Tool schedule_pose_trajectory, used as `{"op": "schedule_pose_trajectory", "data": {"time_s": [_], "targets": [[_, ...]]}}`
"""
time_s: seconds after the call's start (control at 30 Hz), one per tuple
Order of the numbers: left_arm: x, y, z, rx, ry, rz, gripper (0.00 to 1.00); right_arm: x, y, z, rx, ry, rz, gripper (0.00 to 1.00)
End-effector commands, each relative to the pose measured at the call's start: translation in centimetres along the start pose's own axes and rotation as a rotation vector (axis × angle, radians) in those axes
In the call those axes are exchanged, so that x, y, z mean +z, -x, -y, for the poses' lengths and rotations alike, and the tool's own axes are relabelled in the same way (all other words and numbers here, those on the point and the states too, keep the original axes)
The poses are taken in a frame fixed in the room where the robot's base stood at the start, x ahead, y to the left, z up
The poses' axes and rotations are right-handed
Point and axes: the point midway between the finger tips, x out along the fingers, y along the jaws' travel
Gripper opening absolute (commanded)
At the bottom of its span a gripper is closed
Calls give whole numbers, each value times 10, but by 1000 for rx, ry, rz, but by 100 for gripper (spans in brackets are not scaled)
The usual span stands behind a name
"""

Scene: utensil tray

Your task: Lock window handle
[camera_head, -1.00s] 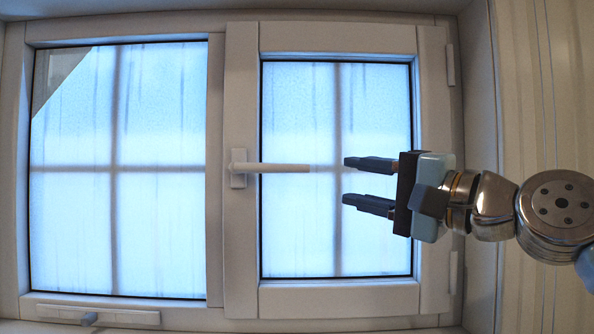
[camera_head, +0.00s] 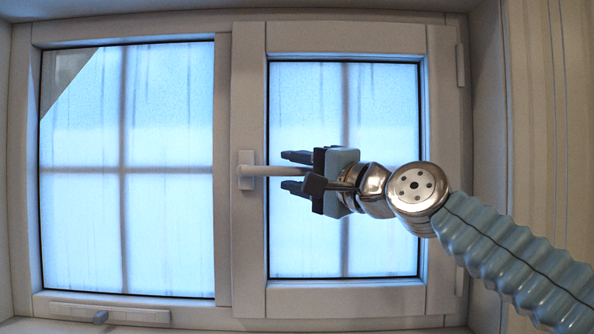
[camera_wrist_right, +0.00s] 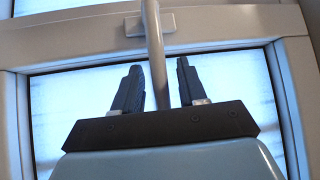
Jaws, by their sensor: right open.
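The white window handle (camera_head: 262,171) has its base on the left upright of the right sash, and its lever points right, horizontal. My right gripper (camera_head: 284,171) is open, with one finger above and one below the lever in the head view. In the right wrist view the lever (camera_wrist_right: 154,42) runs down from its base between the open fingers of the gripper (camera_wrist_right: 159,66), with gaps on both sides. The lever's free end is hidden by the gripper in the head view. I cannot tell the exact depth between fingers and lever. My left gripper is not in view.
The right sash (camera_head: 344,299) looks closed in its frame, beside a fixed left pane (camera_head: 75,130). A small fitting (camera_head: 110,314) sits on the lower left frame. A beige panelled wall (camera_head: 545,120) stands at the right. The space left of the handle is clear.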

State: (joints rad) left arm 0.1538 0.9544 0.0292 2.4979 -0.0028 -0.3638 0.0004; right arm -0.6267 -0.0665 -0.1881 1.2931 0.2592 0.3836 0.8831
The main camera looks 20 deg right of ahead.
Motion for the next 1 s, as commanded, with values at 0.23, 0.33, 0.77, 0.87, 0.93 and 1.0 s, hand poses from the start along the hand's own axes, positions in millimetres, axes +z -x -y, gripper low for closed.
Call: {"op": "schedule_pose_trajectory", "data": {"time_s": [0.23, 0.33, 0.77, 0.87, 0.93, 1.0], "targets": [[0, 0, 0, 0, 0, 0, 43, 0, 0, 0, 0, 0, 0, 25], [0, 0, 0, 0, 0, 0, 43, 0, 0, 0, 0, 0, 0, 9], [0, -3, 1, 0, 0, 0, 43, 0, 1, -2, -4, -4, -1, 0], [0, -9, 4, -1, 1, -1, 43, 0, 1, -5, -17, -17, -6, 0], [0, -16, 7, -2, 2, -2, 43, 1, 2, -9, -32, -31, -10, 0], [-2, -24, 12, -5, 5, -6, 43, 2, 2, -14, -55, -53, -15, 0]]}}
